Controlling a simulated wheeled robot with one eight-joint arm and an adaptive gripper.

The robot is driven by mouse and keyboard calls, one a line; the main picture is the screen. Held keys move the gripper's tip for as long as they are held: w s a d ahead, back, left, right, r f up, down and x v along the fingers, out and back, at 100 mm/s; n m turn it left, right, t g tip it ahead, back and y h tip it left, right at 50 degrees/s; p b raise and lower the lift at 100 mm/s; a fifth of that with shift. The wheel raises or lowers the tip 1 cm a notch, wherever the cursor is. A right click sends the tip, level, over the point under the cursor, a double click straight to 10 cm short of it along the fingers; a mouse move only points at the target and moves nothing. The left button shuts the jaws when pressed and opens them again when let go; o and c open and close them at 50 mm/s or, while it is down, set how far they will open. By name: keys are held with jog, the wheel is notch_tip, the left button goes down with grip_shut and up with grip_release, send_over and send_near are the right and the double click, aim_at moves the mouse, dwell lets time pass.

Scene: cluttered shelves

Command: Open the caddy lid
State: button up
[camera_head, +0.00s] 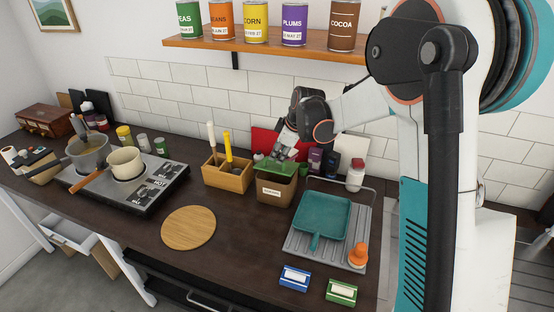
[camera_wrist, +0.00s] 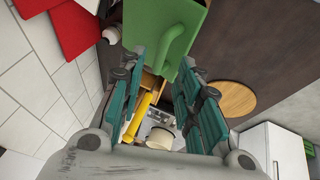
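The caddy (camera_head: 276,191) is a brown box with a pale label on its front, standing on the dark counter. Its green lid (camera_head: 272,166) lies over the top; my gripper partly hides it, so I cannot tell whether it is fully seated. In the wrist view the green lid (camera_wrist: 150,22) is at the top, with a raised green handle (camera_wrist: 177,46). My gripper (camera_head: 282,156) is just above the lid. In the wrist view its fingers (camera_wrist: 162,65) are apart, with the handle near and between the tips. I cannot tell whether they touch it.
A wooden utensil box (camera_head: 228,178) stands close left of the caddy. A drying rack (camera_head: 299,243) with a teal pan (camera_head: 322,217) is to the right. Bottles and a red board (camera_head: 264,141) stand behind. A round wooden board (camera_head: 188,228) lies front left, with bare counter around it.

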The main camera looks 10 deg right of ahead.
aim_at(277, 169)
jog(key=shift+b+x, duration=0.3)
jog(key=shift+x, duration=1.7)
jog(key=shift+c, duration=0.2)
grip_shut()
